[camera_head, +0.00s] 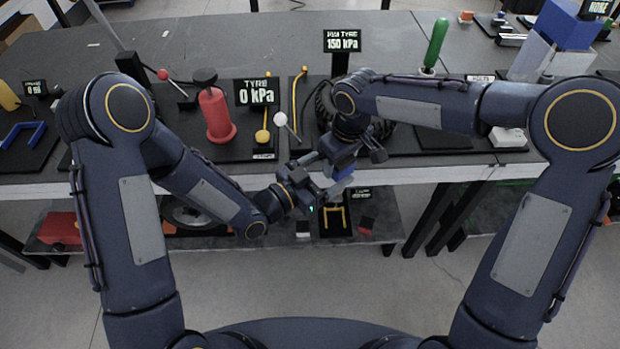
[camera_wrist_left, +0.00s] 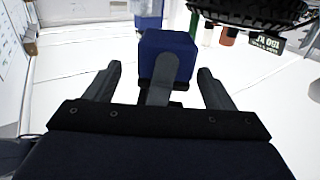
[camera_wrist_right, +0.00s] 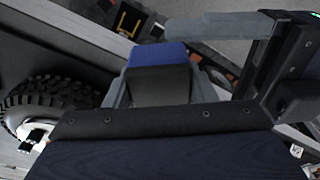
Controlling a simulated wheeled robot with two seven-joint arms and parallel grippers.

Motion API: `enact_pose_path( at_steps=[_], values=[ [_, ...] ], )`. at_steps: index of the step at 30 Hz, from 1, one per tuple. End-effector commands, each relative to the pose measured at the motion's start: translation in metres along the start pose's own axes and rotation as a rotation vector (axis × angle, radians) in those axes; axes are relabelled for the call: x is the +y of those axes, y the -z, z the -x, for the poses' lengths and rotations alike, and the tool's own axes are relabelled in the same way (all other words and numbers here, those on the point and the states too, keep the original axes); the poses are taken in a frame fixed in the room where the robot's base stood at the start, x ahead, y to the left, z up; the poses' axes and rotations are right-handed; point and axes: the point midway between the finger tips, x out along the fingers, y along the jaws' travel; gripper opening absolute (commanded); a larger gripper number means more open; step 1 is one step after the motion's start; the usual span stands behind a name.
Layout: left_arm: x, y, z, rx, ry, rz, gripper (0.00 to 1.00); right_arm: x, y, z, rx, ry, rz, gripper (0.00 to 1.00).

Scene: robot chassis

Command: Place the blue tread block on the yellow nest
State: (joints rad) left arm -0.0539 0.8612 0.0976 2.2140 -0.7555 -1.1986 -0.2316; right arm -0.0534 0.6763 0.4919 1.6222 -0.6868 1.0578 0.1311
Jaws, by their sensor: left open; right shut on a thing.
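The blue tread block (camera_head: 341,164) is held in my right gripper (camera_head: 345,174), above the front edge of the bench. In the right wrist view the block (camera_wrist_right: 158,54) sits between the fingers, blue above and dark below. My left gripper (camera_head: 318,188) is open close beside it. In the left wrist view the block (camera_wrist_left: 170,44) is just beyond the open fingers, with a grey bar in front of it; no grip by the left fingers shows. The yellow nest (camera_head: 334,221) is a U-shaped outline on a dark plate on the lower shelf; it also shows in the right wrist view (camera_wrist_right: 124,20).
The bench (camera_head: 420,178) has its edge right beside both grippers. A tyre (camera_head: 325,105), a red bottle (camera_head: 215,115) and a white-knobbed lever (camera_head: 281,119) stand on it. The lower shelf (camera_head: 270,240) lies under the overhang, with a red box (camera_head: 58,228) at left.

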Motion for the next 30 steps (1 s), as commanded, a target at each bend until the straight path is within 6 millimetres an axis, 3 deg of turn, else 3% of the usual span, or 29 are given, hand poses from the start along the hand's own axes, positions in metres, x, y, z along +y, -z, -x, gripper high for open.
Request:
enact_pose_path(
  at_steps=[6, 16, 27, 28, 30],
  values=[
    [0.0, 0.0, -0.018, -0.001, 0.0, 0.0, 0.76, 0.0, 0.0, 0.0, 0.001, 0.0, 0.0, 0.25],
    [0.0, 0.0, -0.021, 0.0, 0.001, 0.001, 0.75, 0.0, 0.0, 0.0, 0.001, 0.0, 0.0, 0.25],
    [0.001, 0.001, -0.021, 0.0, -0.004, 0.0, 0.27, 0.0, 0.001, 0.0, 0.003, -0.001, 0.0, 0.25],
    [0.002, 0.001, -0.021, 0.002, -0.004, 0.0, 0.26, 0.0, 0.001, 0.001, 0.004, -0.001, 0.0, 0.53],
    [0.002, 0.001, -0.021, 0.002, -0.005, 0.0, 0.25, 0.001, 0.001, 0.001, 0.003, -0.001, 0.0, 0.62]
  ],
)
